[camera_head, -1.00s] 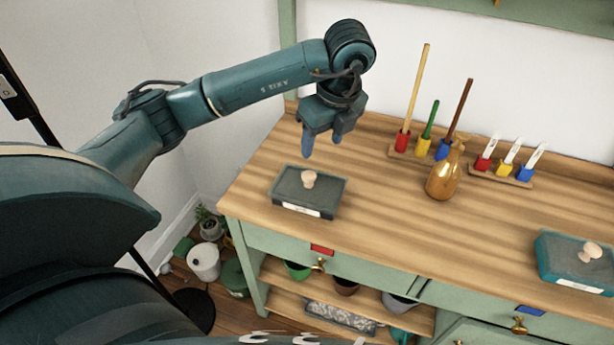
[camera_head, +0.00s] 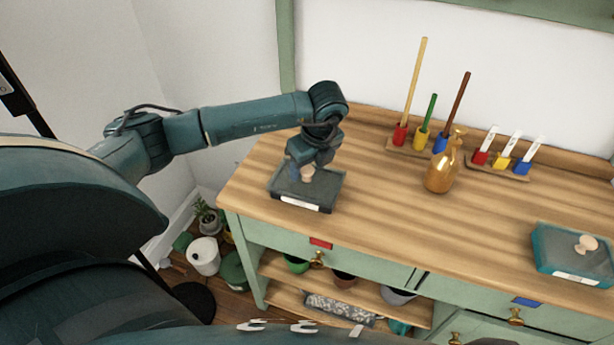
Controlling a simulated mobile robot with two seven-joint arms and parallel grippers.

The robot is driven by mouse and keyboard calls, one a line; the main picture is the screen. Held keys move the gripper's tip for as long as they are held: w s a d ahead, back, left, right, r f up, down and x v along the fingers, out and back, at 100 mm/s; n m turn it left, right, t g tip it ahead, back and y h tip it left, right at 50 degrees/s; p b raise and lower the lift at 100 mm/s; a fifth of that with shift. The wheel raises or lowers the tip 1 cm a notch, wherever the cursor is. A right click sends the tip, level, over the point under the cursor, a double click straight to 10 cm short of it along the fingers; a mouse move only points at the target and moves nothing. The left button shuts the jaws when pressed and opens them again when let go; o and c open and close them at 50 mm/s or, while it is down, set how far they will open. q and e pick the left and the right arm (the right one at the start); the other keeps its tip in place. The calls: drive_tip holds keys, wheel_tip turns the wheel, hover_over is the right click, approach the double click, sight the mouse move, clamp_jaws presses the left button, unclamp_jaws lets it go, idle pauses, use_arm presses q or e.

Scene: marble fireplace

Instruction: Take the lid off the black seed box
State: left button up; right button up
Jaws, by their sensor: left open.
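The black seed box (camera_head: 285,200) stands on the wooden bench top near its left end, with a white label on its front. Its dark lid (camera_head: 327,190) is on it and carries a pale round knob (camera_head: 307,173). My left gripper (camera_head: 308,170) is right above the lid, fingers pointing down at the knob. The fingers are open, with the knob showing between or just in front of them; I cannot tell if they touch it. My right gripper is not in view.
A teal box (camera_head: 560,263) with a pale knob stands at the bench's right. A brass spray bottle (camera_head: 441,172), a rack of colored tool handles (camera_head: 412,145) and a rack of labelled markers (camera_head: 501,168) stand at the back. The bench between the boxes is clear.

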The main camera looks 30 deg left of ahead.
use_arm(q)
drive_tip(key=shift+f, duration=0.3)
drive_tip(key=shift+c, duration=0.3)
drive_tip(key=c, duration=1)
